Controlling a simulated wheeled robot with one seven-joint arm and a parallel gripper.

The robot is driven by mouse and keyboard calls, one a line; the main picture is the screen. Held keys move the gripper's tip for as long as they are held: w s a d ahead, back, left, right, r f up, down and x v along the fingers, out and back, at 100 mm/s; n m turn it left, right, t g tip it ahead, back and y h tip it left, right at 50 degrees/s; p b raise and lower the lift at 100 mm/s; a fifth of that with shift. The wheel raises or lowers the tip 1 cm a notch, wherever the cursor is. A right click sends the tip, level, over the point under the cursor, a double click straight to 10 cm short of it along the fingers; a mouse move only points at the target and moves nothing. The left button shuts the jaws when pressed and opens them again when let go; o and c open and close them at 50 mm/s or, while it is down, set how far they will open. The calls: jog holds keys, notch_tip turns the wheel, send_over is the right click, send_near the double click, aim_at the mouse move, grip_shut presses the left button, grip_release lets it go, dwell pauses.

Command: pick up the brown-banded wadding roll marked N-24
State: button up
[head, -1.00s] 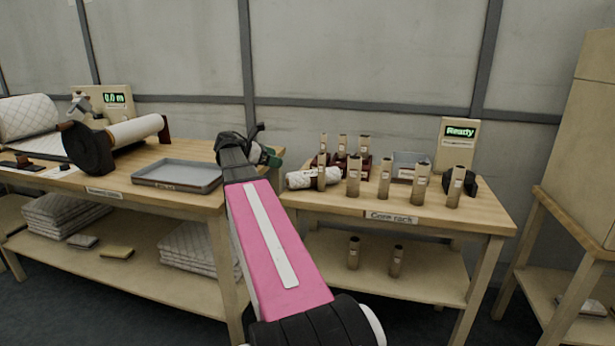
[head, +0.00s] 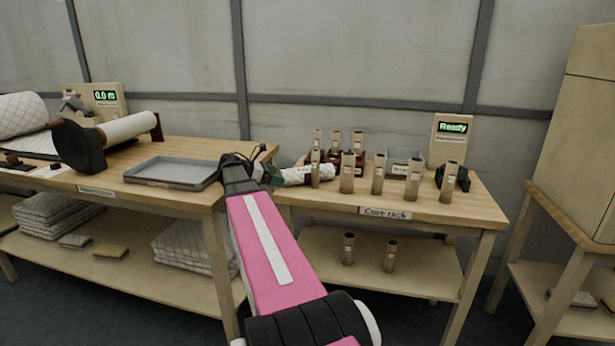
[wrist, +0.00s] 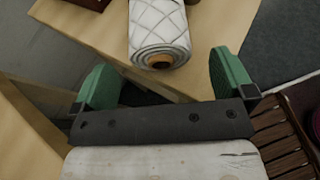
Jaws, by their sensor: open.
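A white quilted wadding roll (head: 306,174) lies on its side at the left end of the core rack table, partly behind a standing core. In the wrist view the roll (wrist: 160,28) shows its near end with a brown core. I cannot read an N-24 mark or make out a brown band on it. My gripper (wrist: 160,68) is open and empty, its green fingers apart, with the roll's near end ahead between them. In the head view my gripper (head: 266,170) is just left of the roll, at the table's left edge.
Several upright cardboard cores (head: 347,172) stand right of the roll on the core rack table (head: 440,205). A grey bin (head: 405,160) and a "Ready" display (head: 452,128) are behind. A grey tray (head: 172,172) sits on the left bench. A gap separates bench and table.

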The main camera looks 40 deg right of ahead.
aim_at(286, 177)
jog(key=x, duration=0.5)
jog(key=shift+a, duration=0.1)
jog(key=c, duration=1)
jog(key=shift+r, duration=0.2)
